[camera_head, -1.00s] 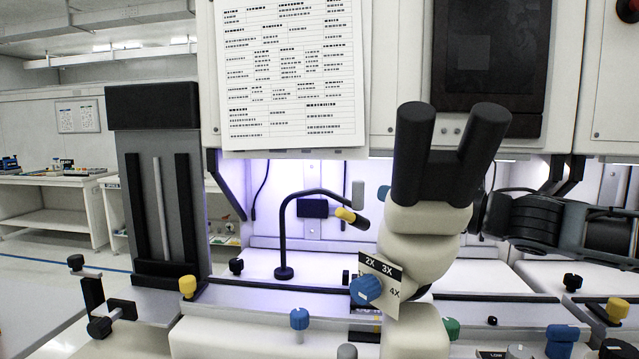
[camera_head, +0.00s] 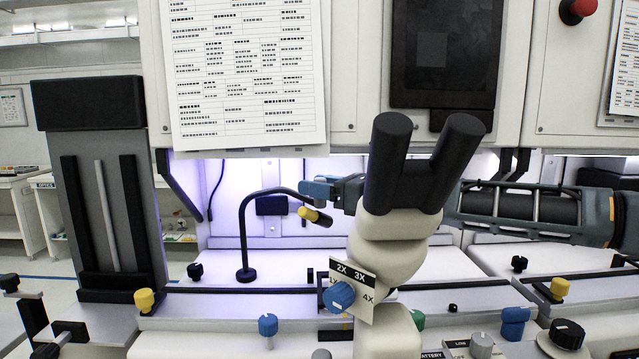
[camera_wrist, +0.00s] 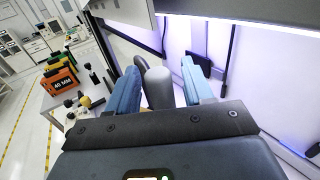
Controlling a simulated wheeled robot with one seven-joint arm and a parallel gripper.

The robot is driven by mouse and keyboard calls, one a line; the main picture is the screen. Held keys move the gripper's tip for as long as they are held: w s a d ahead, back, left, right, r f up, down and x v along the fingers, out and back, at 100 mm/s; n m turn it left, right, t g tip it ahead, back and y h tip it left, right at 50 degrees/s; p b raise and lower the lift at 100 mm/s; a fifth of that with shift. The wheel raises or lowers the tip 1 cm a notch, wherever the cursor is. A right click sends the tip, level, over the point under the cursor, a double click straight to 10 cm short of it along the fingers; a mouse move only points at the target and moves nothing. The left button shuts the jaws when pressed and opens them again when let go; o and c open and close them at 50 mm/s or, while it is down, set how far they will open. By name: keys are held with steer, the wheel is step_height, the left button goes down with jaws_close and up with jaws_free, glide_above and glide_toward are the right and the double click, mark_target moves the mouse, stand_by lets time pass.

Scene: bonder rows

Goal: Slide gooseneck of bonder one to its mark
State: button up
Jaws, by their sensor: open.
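The gooseneck (camera_head: 244,225) is a black bent tube rising from a round foot on the bench, arching right to a yellow-ended head (camera_head: 309,214). My gripper (camera_head: 318,188) is at the head end of the arch, behind the microscope eyepieces (camera_head: 415,165). I cannot make out the mark.
The microscope with its 2X/3X/4X plate (camera_head: 352,285) stands close in front of the arm. A paper chart (camera_head: 245,75) hangs on the cabinet above. A black rail (camera_head: 230,290) runs along the bench front. Blue (camera_head: 268,325) and yellow (camera_head: 145,300) knobs stick up there.

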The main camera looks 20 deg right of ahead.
steer(key=shift+c, duration=0.5)
jaws_close()
